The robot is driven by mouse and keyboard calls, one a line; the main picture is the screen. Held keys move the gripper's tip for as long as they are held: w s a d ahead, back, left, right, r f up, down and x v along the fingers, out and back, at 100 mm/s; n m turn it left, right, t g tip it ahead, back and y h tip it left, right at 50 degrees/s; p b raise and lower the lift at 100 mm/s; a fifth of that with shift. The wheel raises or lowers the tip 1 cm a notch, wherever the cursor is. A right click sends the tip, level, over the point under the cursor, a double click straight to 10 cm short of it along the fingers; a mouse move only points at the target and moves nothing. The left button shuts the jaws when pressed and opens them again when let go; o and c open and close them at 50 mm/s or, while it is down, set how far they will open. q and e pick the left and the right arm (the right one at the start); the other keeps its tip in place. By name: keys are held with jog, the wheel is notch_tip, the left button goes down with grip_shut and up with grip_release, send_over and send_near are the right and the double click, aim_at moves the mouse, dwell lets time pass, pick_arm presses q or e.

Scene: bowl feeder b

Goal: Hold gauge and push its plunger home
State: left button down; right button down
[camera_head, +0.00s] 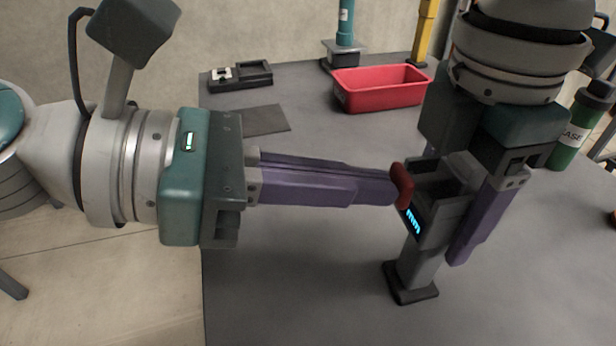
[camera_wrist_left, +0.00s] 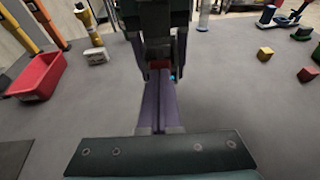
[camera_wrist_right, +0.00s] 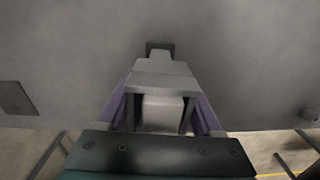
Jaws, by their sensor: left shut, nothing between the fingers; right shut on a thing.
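The gauge (camera_head: 421,258) is a grey upright body with a dark foot and a lit blue display. It also shows between the fingers in the right wrist view (camera_wrist_right: 162,112). My right gripper (camera_head: 452,215) comes from above and is shut on the gauge. The red plunger cap (camera_head: 402,185) sticks out of the gauge's left side. My left gripper (camera_head: 392,187) is shut with nothing between its fingers. Its fingertips are at the red cap and seem to touch it. In the left wrist view the cap (camera_wrist_left: 160,64) is just ahead of the fingertips, partly hidden.
A red bin (camera_head: 380,92) stands at the back of the grey table. A dark tray (camera_head: 241,76) and a flat dark mat (camera_head: 265,120) lie at the back left. A green bottle (camera_head: 575,130) stands at the right. The front left of the table is clear.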

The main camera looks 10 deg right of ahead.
pick_arm(q)
jog(key=shift+s+d, duration=0.2)
jog(key=shift+d, duration=0.05)
pick_arm(e)
jog(key=shift+s+a, duration=0.15)
jog(key=shift+a, duration=0.4)
pick_arm(q)
jog(key=f+v, duration=0.1)
jog(key=v, duration=1.3)
jog(key=shift+w+a+f, duration=0.15)
jog(key=shift+w+a, duration=0.05)
jog(key=shift+a, duration=0.25)
pick_arm(e)
jog(key=shift+d+f, duration=0.1)
jog(key=shift+d, duration=0.2)
grip_release()
